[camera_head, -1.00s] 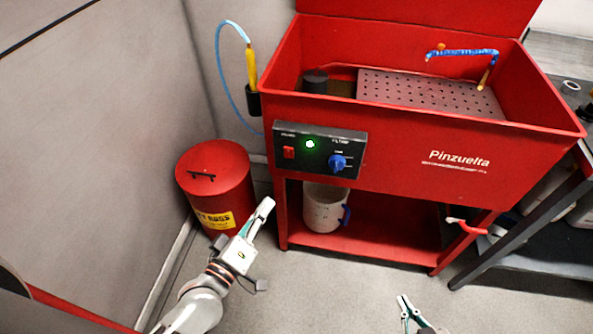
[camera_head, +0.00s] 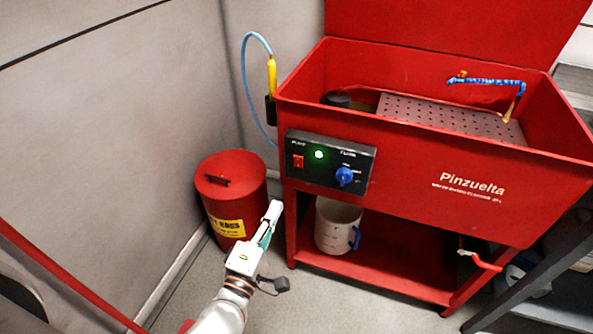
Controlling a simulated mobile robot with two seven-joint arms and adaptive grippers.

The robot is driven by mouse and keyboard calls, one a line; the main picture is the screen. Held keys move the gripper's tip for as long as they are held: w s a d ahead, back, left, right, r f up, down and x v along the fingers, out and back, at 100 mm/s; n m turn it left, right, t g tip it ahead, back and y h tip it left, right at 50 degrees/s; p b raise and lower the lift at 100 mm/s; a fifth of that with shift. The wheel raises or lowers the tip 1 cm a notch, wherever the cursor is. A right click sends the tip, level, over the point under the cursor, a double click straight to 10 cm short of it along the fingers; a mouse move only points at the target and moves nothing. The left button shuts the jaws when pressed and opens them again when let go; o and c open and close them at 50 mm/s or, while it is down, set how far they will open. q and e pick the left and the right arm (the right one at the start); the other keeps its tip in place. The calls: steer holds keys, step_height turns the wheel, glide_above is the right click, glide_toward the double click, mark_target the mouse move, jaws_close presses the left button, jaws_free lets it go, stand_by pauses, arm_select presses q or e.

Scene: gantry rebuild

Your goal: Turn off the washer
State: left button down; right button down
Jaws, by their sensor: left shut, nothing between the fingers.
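The washer (camera_head: 420,185) is a red open-topped parts washer marked "Pinzuelta". Its black control panel (camera_head: 328,180) is on the left of its front. The panel has a red switch (camera_head: 298,162), a lit green lamp (camera_head: 319,155) and a blue knob (camera_head: 344,177). My left gripper (camera_head: 275,208) is shut and empty. My right gripper is out of view.
A red bin (camera_head: 232,196) with a yellow label stands left of the washer. A white jug (camera_head: 337,226) with a blue handle stands on the washer's lower shelf (camera_head: 400,270). A red-handled valve (camera_head: 480,260) sticks out at the lower right. A grey wall is on the left.

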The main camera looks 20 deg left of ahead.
arm_select(q)
steer(key=shift+w, duration=0.15)
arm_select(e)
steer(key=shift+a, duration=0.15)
arm_select(q)
glide_toward(299, 160)
steer(key=w, duration=0.5)
steer(key=shift+r, duration=0.4)
steer(key=shift+w, duration=0.85)
